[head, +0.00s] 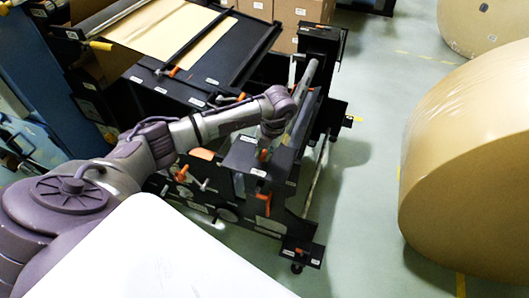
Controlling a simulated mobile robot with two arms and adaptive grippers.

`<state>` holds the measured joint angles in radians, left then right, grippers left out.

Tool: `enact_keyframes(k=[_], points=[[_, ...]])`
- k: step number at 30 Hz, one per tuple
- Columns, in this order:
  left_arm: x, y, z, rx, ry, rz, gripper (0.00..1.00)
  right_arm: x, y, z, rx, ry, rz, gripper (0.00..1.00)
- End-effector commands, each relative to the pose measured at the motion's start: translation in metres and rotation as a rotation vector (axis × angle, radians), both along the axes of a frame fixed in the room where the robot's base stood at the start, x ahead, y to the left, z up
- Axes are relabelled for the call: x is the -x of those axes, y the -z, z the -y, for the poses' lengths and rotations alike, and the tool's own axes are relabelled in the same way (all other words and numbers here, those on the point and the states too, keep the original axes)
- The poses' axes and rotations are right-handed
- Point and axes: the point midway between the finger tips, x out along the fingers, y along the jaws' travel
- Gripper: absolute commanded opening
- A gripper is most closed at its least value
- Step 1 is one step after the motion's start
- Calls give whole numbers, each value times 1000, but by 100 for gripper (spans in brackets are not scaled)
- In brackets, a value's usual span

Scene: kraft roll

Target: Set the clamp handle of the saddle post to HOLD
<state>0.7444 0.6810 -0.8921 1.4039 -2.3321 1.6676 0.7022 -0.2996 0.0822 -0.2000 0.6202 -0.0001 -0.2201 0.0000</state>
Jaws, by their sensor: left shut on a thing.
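My left gripper (268,131) points down at the near black post (241,158) of the roll stand, close beside the end of a grey bar. Its fingers are shut on a small orange clamp handle (264,154) at the post's top; the fingertips are small here and partly merge with the dark post. Whether the handle stands at HOLD cannot be read, as the labels are too small. My right gripper is not in view.
Another orange handle (264,199) sits lower on the stand. A grey bar (304,97) runs along its top. A machine bed with kraft paper (172,38) lies behind. A large kraft roll (470,165) stands at right, with clear floor (358,215) between.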

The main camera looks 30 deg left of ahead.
Motion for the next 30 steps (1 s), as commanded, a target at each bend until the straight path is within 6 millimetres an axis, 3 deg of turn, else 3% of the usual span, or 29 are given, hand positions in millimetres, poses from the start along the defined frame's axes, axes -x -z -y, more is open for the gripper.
enact_keyframes(k=[8, 30], points=[[1, 3, -5, -3, 176, 3, 0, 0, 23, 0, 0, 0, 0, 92], [-3, 5, -23, -2, 874, 4, 0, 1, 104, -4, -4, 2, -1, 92]])
